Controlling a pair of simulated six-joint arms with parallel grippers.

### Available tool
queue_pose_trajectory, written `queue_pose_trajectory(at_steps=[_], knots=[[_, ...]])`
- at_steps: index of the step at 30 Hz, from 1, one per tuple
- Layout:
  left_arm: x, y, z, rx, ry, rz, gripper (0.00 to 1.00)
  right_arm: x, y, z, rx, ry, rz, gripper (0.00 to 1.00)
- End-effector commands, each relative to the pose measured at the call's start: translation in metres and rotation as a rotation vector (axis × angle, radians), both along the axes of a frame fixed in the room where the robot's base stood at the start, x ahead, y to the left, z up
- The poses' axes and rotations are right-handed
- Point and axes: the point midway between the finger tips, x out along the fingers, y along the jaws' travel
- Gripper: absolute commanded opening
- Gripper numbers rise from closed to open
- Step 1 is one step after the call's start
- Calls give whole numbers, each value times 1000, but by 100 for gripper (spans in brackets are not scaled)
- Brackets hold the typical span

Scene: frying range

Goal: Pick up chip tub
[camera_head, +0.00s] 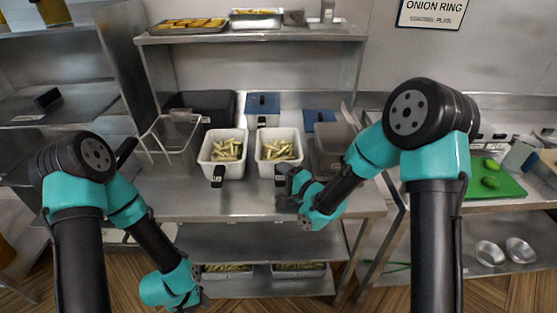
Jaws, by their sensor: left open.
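Two white chip tubs stand side by side on the steel counter, both filled with pale chips. The left chip tub (235,172) has a dark handle at its front. The right chip tub (265,168) has its front right corner partly hidden by my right gripper (287,190). That gripper is at the tub's front handle; whether it touches or grips it, I cannot tell. My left gripper (203,301) hangs low at the bottom of the view, in front of the counter and away from the tubs. It is open.
A wire fry basket (172,135) sits left of the tubs. Blue-lidded containers (262,104) stand behind them and a grey bin (333,140) to the right. More chip trays (300,271) are on the lower shelf. A green board (497,180) lies far right. The counter front (225,203) is clear.

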Motion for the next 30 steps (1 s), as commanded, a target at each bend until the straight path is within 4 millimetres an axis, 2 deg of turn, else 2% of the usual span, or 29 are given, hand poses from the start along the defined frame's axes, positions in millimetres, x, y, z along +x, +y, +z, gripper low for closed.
queue_pose_trajectory(at_steps=[2,15,30], knots=[[0,0,0,0,0,0,43,0,0,0,0,0,0,43],[0,0,0,0,0,0,43,0,0,0,0,0,0,1],[0,0,0,0,0,0,43,0,0,1,1,-2,0,0]])
